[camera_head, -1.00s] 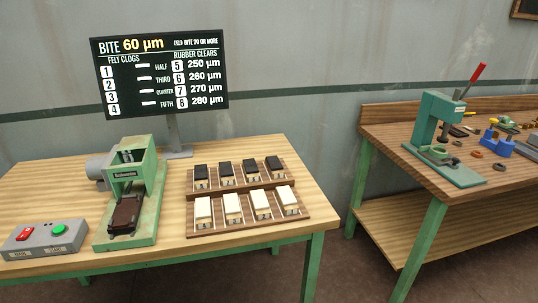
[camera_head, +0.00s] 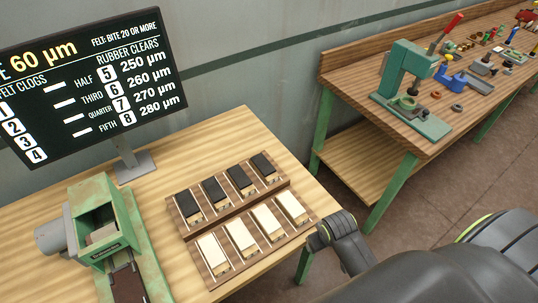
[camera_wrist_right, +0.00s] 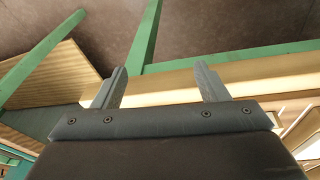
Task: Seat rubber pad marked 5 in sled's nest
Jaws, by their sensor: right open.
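In the head view, several black pads (camera_head: 238,179) stand in the back row of a wooden rack, and several white pads (camera_head: 240,235) stand in the front row. Their marks are too small to read, so I cannot tell which is 5. The dark sled (camera_head: 127,284) lies at the front of the green machine (camera_head: 102,225), cut off by the lower edge; its nest is not clear. My right arm reaches in by the table's right corner. In the right wrist view my right gripper (camera_wrist_right: 160,82) is open and empty, near a table edge. My left gripper is out of view.
The wooden rack (camera_head: 232,218) is near the table's right end. A sign (camera_head: 85,85) lists rubber clears, with 5 at 250 µm. A second bench (camera_head: 455,85) with a green press (camera_head: 405,70) stands to the right, across a floor gap.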

